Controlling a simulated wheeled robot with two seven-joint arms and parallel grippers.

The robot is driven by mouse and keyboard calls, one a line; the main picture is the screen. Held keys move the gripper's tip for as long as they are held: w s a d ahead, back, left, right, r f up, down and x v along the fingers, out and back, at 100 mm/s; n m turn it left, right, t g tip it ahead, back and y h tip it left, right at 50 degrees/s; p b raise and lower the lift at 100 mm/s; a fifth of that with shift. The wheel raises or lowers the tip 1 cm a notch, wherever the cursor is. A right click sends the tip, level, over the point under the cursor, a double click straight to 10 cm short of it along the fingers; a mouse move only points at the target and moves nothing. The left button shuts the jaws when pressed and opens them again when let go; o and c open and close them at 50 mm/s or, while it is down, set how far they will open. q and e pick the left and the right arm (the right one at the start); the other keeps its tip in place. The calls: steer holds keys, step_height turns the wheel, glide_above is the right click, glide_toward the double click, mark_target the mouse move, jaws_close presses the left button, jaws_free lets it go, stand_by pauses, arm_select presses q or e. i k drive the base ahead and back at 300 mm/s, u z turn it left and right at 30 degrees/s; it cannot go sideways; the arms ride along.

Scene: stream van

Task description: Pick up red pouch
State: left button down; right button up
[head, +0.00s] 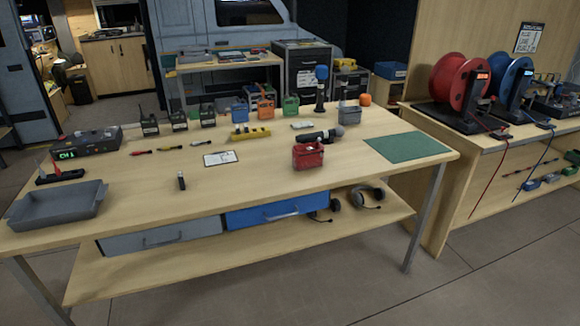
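The red pouch (308,156) stands on the wooden table (255,187), right of its middle and near the front edge. It looks like a small boxy bag with darker detail on top. A dark microphone (322,135) lies just behind it. Nothing covers the front of the pouch. Neither of my grippers shows in the head view.
A green mat (407,147) lies to the right. A grey tray (57,205) sits at the left front. A white card (220,158) and a small black item (181,181) lie left of the pouch. Blue (277,210) and grey (160,236) drawers hang below. Table space before the pouch is clear.

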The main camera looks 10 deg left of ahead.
mark_target(302, 160)
steer(key=u, duration=0.7)
steer(key=i, duration=0.6)
